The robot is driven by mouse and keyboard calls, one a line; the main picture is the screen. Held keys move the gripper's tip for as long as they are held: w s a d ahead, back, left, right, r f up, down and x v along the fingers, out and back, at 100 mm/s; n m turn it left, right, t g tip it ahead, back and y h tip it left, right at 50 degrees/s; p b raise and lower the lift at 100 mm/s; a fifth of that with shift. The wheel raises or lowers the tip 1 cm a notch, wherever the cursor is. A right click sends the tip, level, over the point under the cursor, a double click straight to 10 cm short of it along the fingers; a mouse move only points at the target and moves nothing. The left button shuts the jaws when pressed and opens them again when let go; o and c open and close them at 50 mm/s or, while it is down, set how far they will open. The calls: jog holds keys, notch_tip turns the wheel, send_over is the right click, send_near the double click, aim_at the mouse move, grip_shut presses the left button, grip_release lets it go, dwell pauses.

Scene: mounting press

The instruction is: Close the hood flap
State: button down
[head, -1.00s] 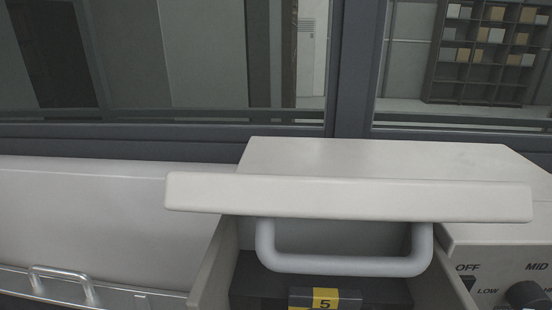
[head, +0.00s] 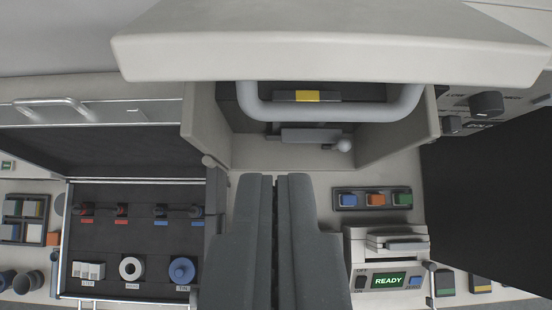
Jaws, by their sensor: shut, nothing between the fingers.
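The hood flap (head: 330,42) is a pale grey panel at the top of the head view, raised over the press housing. Its grey bar handle (head: 330,112) hangs below the flap's front edge. The press opening (head: 222,140) beneath it is uncovered, and a dark interior with a yellow label (head: 307,96) and a small light knob (head: 344,145) shows inside. My gripper (head: 275,180) is in the lower middle, fingers together and empty. In the picture its tips lie just below the opening and below the handle, apart from the handle.
An open case (head: 135,240) with small tools and parts is at left. A dark panel (head: 490,190) is at far right. A control knob (head: 486,104) is upper right.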

aim_at(272, 120)
jog(key=p+x, duration=0.2)
jog(key=x, duration=0.7)
jog(key=shift+a+f+b, duration=0.1)
jog(key=shift+f+b, duration=0.1)
jog(key=shift+b, duration=0.15)
